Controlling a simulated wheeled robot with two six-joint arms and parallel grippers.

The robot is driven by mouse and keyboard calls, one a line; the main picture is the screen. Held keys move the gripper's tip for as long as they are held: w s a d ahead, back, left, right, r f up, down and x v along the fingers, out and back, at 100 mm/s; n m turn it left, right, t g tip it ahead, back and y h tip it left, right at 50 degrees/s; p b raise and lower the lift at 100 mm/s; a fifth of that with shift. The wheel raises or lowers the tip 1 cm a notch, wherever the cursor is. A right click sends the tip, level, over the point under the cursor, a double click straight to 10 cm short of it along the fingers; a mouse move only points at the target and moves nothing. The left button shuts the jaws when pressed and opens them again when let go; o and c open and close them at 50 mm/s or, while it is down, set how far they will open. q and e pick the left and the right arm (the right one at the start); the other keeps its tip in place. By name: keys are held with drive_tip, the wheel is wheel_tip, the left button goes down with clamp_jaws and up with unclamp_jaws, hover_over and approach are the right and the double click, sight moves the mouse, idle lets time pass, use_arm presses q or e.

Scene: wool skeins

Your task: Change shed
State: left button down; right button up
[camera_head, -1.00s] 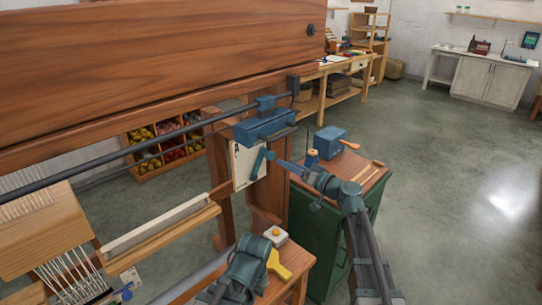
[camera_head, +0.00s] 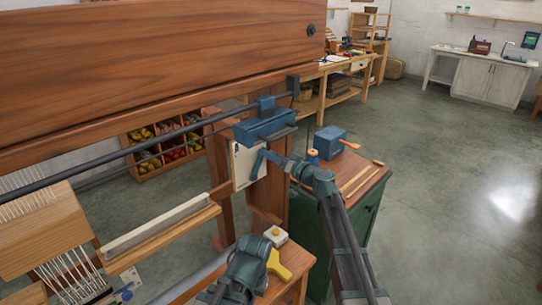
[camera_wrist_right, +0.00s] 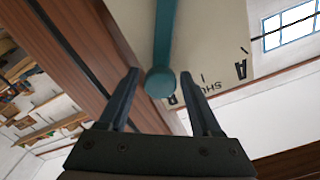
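A teal lever (camera_head: 257,161) hangs from a blue housing (camera_head: 265,126) on the loom's right post, in front of a pale plate (camera_head: 242,163). In the right wrist view the lever's round end (camera_wrist_right: 160,82) is between the fingers of my right gripper (camera_wrist_right: 163,88), with gaps on both sides. The right gripper (camera_head: 276,158) is open. The plate (camera_wrist_right: 215,45) carries a letter A and partly hidden lettering.
A green cabinet (camera_head: 318,232) with a blue box (camera_head: 329,142) and wooden sticks stands right of the post, below my right arm. A small bench (camera_head: 292,272) holds a yellow tool (camera_head: 277,266). The loom's beam (camera_head: 150,60) fills the upper left. The floor at right is clear.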

clamp_jaws()
idle(1.2)
